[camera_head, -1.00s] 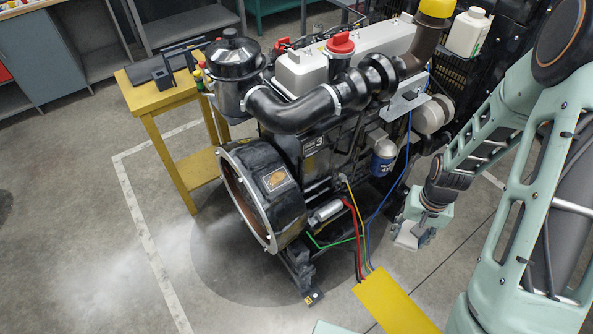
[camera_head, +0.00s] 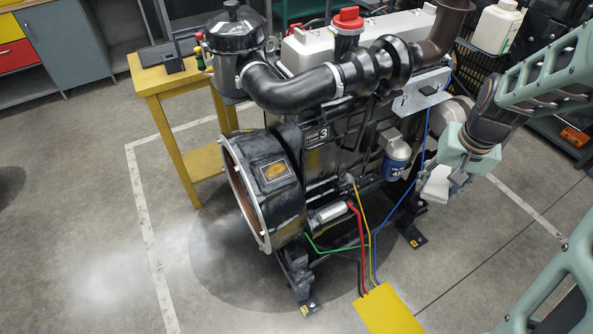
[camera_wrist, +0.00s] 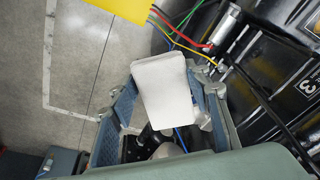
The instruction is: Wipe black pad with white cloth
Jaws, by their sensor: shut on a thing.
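The white cloth (camera_head: 436,186) looks like a pale, flat, folded piece. It also fills the middle of the wrist view (camera_wrist: 160,84). My gripper (camera_head: 447,185) is shut on it, with one blue-grey finger on each side in the wrist view (camera_wrist: 165,92). Gripper and cloth are at the right side of the engine (camera_head: 330,150), right of the blue and silver filter (camera_head: 397,160). I cannot tell whether the cloth touches the engine. No black pad stands out clearly; a dark flat thing (camera_head: 165,52) lies on the yellow table, and the engine feet are dark too.
The yellow table (camera_head: 165,84) stands behind the engine at left. Red, yellow, green and blue wires (camera_head: 368,245) run down to a yellow panel (camera_head: 388,312). A white jug (camera_head: 497,27) stands at the back right. Open floor lies at the left and front right.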

